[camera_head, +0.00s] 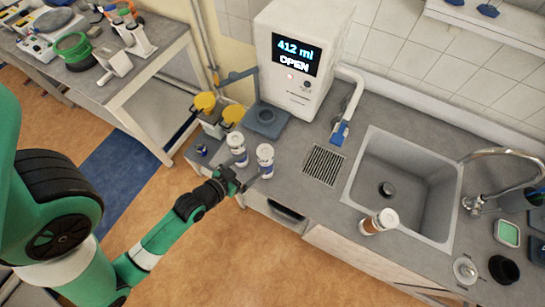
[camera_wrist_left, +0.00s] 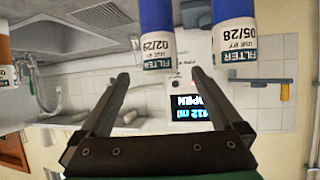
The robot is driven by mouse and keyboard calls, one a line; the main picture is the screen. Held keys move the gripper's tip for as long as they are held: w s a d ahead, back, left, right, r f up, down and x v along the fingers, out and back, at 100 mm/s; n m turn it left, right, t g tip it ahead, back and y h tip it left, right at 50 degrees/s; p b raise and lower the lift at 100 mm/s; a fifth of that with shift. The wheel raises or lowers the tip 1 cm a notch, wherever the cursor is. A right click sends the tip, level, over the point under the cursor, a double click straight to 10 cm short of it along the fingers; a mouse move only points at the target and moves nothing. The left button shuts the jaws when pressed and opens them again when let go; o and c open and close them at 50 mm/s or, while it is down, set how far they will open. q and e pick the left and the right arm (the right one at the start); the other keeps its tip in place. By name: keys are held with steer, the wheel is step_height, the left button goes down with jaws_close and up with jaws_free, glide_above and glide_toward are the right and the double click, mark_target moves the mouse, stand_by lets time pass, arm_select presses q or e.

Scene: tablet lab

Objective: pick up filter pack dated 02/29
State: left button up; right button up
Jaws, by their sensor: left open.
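The filter pack dated 02/29 (camera_wrist_left: 158,48) shows upside down in the left wrist view, blue with a white and dark label. It lies ahead of my left gripper (camera_wrist_left: 160,75), roughly in line with the gap between the fingertips. A second blue pack dated 05/28 (camera_wrist_left: 236,42) is beside it, to the right in that view. In the head view, two whitish packs stand on the counter; the right one (camera_head: 265,160) appears to be the 02/29 one, the left one (camera_head: 237,149) the other. My left gripper (camera_head: 241,182) is open and empty just in front of them.
A white dispenser (camera_head: 305,45) reading "412 ml OPEN" stands behind. An orange-brown labelled container (camera_head: 378,222) stands at the sink's (camera_head: 402,190) front edge. Yellow-lidded containers (camera_head: 205,102) stand at the left. A drain grate (camera_head: 324,165) lies right of the packs.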

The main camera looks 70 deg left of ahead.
mark_target(271, 150)
arm_select(q)
steer(key=x, duration=1.1)
steer(key=shift+w+a, duration=0.15)
steer(key=shift+w, duration=0.25)
steer(key=shift+r, duration=0.1)
jaws_close()
